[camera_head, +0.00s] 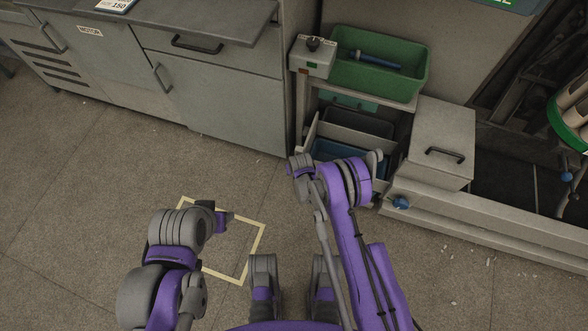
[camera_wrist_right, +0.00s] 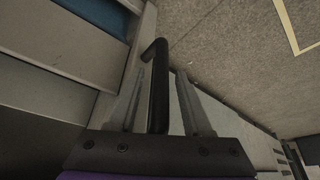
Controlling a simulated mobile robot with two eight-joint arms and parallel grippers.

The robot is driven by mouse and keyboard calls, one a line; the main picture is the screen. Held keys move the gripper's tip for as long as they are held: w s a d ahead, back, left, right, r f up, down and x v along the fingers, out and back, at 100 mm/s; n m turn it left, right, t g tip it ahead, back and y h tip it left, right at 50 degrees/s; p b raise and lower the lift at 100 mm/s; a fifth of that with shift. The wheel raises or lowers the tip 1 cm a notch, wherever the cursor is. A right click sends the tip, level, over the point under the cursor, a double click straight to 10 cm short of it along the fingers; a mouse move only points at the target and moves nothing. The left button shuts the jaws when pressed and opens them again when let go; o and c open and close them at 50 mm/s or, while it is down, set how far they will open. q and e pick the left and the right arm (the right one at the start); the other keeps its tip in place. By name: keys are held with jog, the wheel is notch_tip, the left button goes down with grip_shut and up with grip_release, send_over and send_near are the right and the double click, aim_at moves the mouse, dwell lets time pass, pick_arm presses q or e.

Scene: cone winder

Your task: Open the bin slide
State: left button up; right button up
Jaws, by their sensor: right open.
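The bin slide (camera_head: 312,132) is low in the machine, under the green tray. A dark bin and a blue bin (camera_head: 340,151) in it show from above, and my right arm covers most of its front. In the right wrist view, a black bar handle (camera_wrist_right: 157,85) stands out from the pale front. My right gripper (camera_wrist_right: 164,75) is open, with one finger on each side of the handle; I see gaps, so it is not clamped. My left gripper (camera_head: 222,217) is low at the left, over the floor; its jaws are too unclear to judge.
A green tray (camera_head: 415,75) with a blue tool stands above the slide. A control box (camera_head: 312,62) is at its left, and a grey box with a handle (camera_head: 430,135) at its right. Grey cabinets (camera_head: 225,85) line the back left. A yellow floor outline (camera_head: 255,243) lies on open floor.

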grip_shut()
dwell(1.5)
